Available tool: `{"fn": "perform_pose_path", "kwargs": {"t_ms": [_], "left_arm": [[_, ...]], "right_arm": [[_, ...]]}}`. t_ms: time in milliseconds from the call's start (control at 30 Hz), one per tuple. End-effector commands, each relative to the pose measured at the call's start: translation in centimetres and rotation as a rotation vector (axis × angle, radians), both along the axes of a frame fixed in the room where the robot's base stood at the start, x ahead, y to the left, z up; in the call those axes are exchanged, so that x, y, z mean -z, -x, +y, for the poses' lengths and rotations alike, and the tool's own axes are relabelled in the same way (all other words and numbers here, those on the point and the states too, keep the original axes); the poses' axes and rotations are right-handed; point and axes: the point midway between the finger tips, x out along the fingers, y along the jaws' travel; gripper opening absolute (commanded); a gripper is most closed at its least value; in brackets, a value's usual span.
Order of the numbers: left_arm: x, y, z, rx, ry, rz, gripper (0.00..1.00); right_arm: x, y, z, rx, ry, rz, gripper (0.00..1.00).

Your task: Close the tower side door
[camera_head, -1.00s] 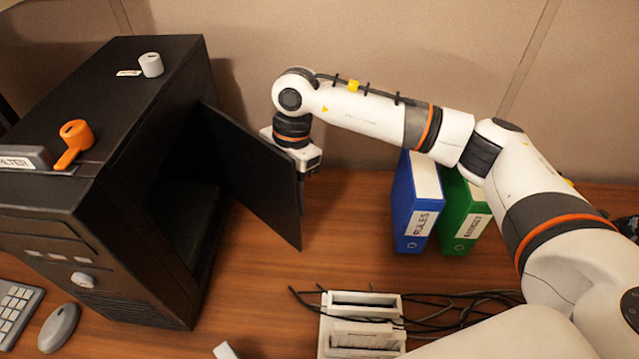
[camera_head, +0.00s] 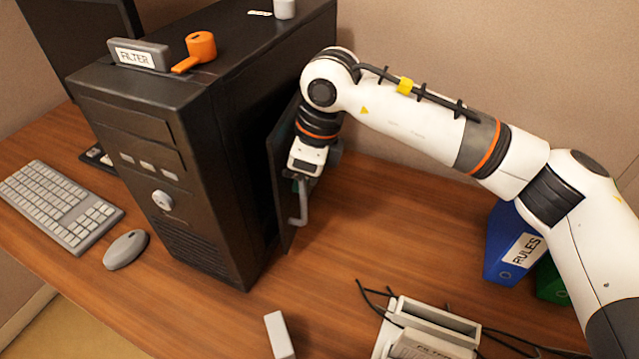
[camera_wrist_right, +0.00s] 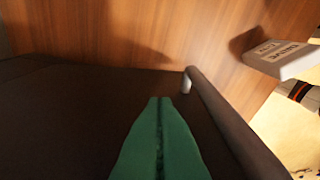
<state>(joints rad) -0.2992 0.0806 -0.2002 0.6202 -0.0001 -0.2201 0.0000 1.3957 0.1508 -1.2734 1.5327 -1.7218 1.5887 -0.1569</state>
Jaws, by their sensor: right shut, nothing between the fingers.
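The black computer tower (camera_head: 215,185) stands on the desk in the head view. Its dark side door (camera_head: 286,215) is hinged at the back and stands slightly ajar, its front edge a little away from the tower's side. A grey bent handle (camera_head: 301,208) sticks out from the door's outer face. My right gripper (camera_head: 298,184) is at the outer side of the door, beside the handle. In the right wrist view its green fingers (camera_wrist_right: 160,130) are shut and empty in front of the dark door (camera_wrist_right: 80,110), with the handle bar (camera_wrist_right: 225,115) to their right. Exact contact is hidden.
A keyboard (camera_head: 60,205) and mouse (camera_head: 125,249) lie left. A white block (camera_head: 279,336), cables and blue binder (camera_head: 512,245) are to the right. Desk in front of the door is clear.

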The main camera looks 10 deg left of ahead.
Motion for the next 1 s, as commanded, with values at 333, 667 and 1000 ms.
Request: {"fn": "perform_pose_path", "kwargs": {"t_ms": [333, 667, 1000], "left_arm": [[0.4, 0.0, 0.0, 0.000, 0.000, 0.000, 0.00], [0.4, 0.0, -0.1, 0.000, 0.001, 0.000, 0.00], [-2.0, 0.0, -0.1, 0.000, 0.001, 0.000, 0.00]], "right_arm": [[0.0, -0.1, 0.9, -0.001, 0.000, 0.001, 0.00], [0.0, -0.1, 0.9, -0.002, 0.000, 0.000, 0.00], [-4.9, -0.4, -0.2, -0.001, -0.001, -0.002, 0.00]]}}
